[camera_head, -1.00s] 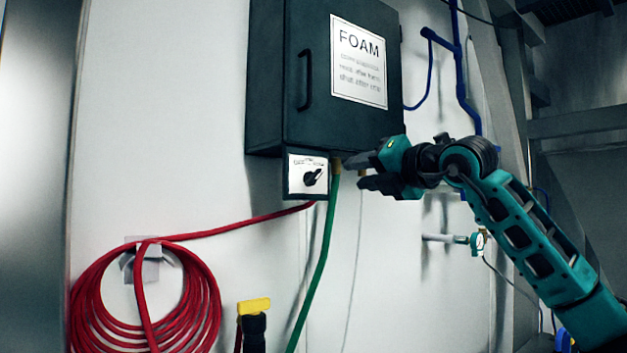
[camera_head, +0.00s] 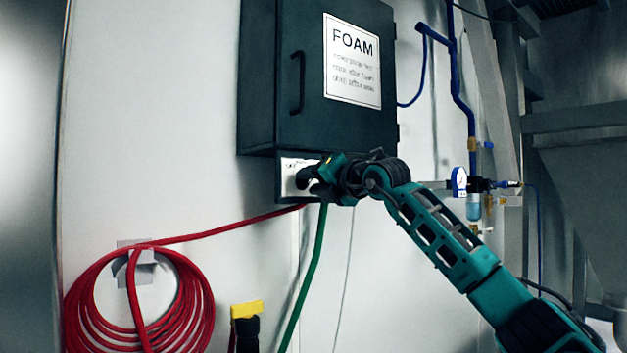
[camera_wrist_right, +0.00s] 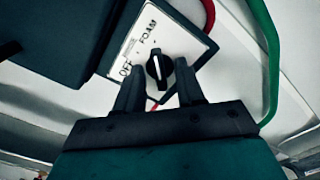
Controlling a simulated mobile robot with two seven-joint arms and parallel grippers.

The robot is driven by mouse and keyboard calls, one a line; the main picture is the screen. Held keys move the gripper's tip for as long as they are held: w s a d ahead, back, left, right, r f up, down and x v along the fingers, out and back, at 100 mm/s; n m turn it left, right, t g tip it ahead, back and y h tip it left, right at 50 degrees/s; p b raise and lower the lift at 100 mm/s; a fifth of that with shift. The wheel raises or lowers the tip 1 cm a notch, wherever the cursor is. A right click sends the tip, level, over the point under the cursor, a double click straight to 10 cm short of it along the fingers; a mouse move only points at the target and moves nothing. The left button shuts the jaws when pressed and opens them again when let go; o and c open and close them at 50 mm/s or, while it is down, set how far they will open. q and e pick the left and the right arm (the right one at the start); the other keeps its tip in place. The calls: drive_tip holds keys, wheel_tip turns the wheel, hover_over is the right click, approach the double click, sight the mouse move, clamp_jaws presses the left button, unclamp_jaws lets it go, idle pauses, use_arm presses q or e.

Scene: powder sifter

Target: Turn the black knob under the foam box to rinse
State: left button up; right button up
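The dark foam box (camera_head: 345,120) hangs on the white wall, with a white FOAM label on its door. Under it is the white knob plate (camera_head: 287,165), mostly covered by my right gripper (camera_head: 305,180) in the head view. In the right wrist view, the black knob (camera_wrist_right: 158,68) sits on the plate (camera_wrist_right: 165,32), its white line near upright in the picture, with OFF and FOAM lettering beside it. My right gripper (camera_wrist_right: 160,90) is open, its two fingers on either side of the knob's near end; contact cannot be told. My left gripper is not in view.
A green hose (camera_head: 308,275) hangs down just below the gripper. A red hose (camera_head: 235,225) runs left to a coil (camera_head: 85,310) on a wall holder. A yellow-topped black handle (camera_head: 246,310) is below. Blue pipes (camera_head: 455,75) and a gauge (camera_head: 459,182) are to the right.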

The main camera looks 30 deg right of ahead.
clamp_jaws()
drive_tip(key=shift+n, duration=0.3)
idle(0.3)
drive_tip(key=n, duration=0.2)
drive_tip(key=shift+a+n, duration=0.1)
drive_tip(key=shift+n, duration=0.2)
drive_tip(key=n+p, duration=0.1)
drive_tip(key=n, duration=0.4)
drive_tip(key=shift+n, duration=0.4)
